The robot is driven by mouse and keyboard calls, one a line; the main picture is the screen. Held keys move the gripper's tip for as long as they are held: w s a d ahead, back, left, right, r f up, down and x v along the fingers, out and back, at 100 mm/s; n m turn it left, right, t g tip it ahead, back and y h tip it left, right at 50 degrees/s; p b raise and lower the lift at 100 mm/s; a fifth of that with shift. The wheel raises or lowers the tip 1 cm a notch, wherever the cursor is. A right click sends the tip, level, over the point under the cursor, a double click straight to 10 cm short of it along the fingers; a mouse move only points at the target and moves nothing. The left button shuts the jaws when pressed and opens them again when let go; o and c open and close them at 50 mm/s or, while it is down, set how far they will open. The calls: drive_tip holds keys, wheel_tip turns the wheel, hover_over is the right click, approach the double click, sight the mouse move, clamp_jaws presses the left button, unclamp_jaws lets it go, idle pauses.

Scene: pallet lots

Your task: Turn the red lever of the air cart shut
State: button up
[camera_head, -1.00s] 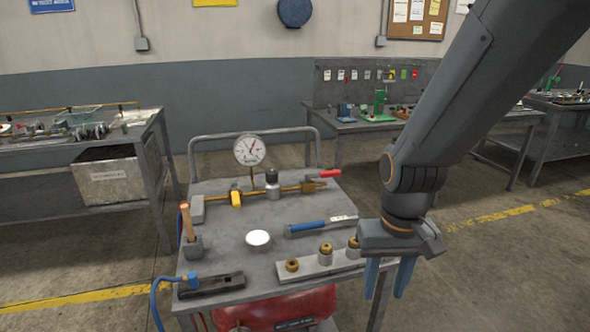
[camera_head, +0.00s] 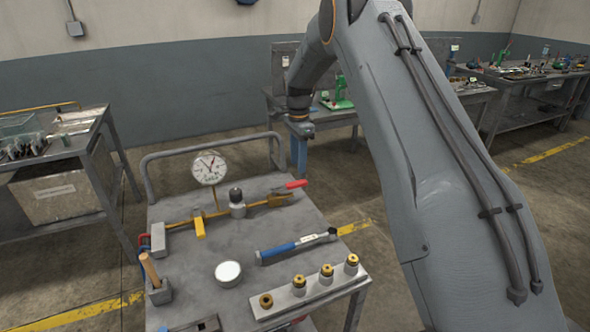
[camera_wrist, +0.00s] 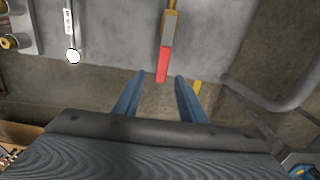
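The red lever (camera_head: 292,185) sticks out to the right from the brass valve (camera_head: 276,200) at the end of the pipe on the air cart (camera_head: 228,250). My gripper (camera_head: 299,170) points down just beyond the lever, near the cart's back right corner. In the wrist view, my gripper (camera_wrist: 160,75) has its two blue fingers spread with a gap between them. The free end of the red lever (camera_wrist: 163,65) shows in line with that gap, at the fingertips. I see no finger touching it, and the depth between them is unclear.
A pressure gauge (camera_head: 209,168) and a yellow handle (camera_head: 199,228) are on the same pipe. A blue-handled tool (camera_head: 290,246), a white round dish (camera_head: 228,273) and a strip with brass fittings (camera_head: 315,292) lie in front. The cart's rail (camera_head: 205,148) runs behind.

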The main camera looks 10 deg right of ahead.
sight(296, 182)
drive_tip(key=shift+w+a+f, duration=0.1)
drive_tip(key=shift+w+f, duration=0.1)
drive_tip(key=shift+w, duration=0.05)
wheel_tip(296, 182, down, 6)
drive_tip(key=shift+a+r+p, duration=0.15)
drive_tip(key=shift+p, duration=1.05)
drive_tip(key=shift+f, duration=0.85)
drive_tip(key=shift+c, duration=0.3)
clamp_jaws()
